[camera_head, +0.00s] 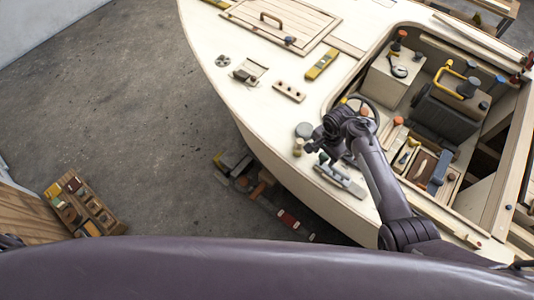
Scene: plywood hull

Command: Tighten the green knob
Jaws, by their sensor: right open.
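My right gripper (318,146) is at the end of the dark arm coming up from the lower right, over the pale plywood deck (270,125). Its jaws are open, pointing left and down. A small green knob (323,157) shows just below the fingers, on or beside a grey metal fitting (340,180) on the deck edge. The gripper partly covers this area, and I cannot tell whether a finger touches the knob. My left gripper is not in view.
A grey disc (303,130) and a tan-topped post (298,147) stand left of the gripper. A dark handwheel (362,108) is behind it. The open cockpit at right holds a yellow-handled box (443,112) and a tool tray (424,166). Bare floor (150,110) lies left.

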